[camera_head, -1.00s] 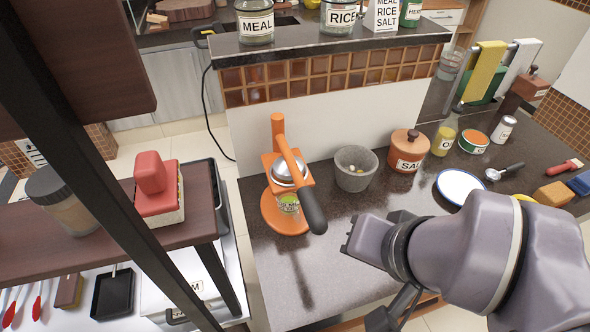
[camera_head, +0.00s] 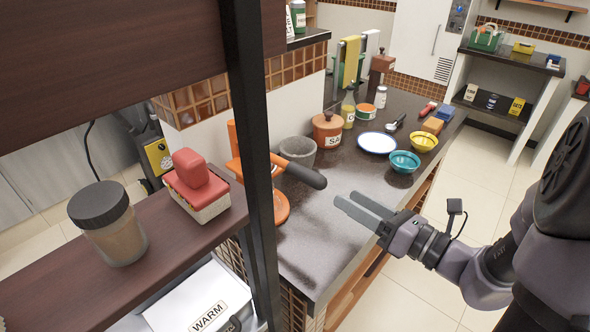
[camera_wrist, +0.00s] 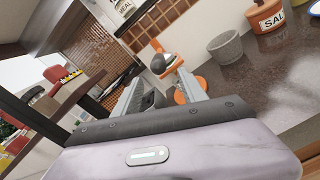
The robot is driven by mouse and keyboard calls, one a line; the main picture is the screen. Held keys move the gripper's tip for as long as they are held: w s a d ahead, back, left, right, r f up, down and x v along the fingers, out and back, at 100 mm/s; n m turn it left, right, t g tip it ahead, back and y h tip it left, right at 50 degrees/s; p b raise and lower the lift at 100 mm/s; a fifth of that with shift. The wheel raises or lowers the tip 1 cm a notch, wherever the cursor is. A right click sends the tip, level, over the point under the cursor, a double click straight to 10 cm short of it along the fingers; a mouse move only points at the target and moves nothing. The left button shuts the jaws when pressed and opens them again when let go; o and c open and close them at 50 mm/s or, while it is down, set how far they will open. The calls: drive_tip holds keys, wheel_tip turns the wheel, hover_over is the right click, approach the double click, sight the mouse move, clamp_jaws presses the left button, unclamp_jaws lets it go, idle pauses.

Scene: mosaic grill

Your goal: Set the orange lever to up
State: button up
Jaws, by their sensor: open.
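The orange lever belongs to an orange press (camera_head: 280,207) on the dark counter, partly hidden by a black post in the head view. Its black handle (camera_head: 305,175) points right and slightly down toward my gripper. My gripper (camera_head: 352,204) is open and empty, a little below and right of the handle tip, apart from it. In the wrist view the orange press (camera_wrist: 172,66) shows ahead, between and beyond my fingers (camera_wrist: 158,92).
A grey stone bowl (camera_head: 297,152) and an orange salt pot (camera_head: 327,131) stand behind the press. A wooden shelf (camera_head: 155,240) with a jar (camera_head: 108,222) and a red-topped block (camera_head: 196,186) is at the left. The counter's front middle is clear.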

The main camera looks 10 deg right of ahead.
sight(301, 172)
drive_tip(key=b+x, duration=0.2)
drive_tip(key=x, duration=1.2)
drive_tip(key=shift+s+a, duration=0.1)
drive_tip(key=shift+a, duration=0.15)
clamp_jaws()
idle(0.5)
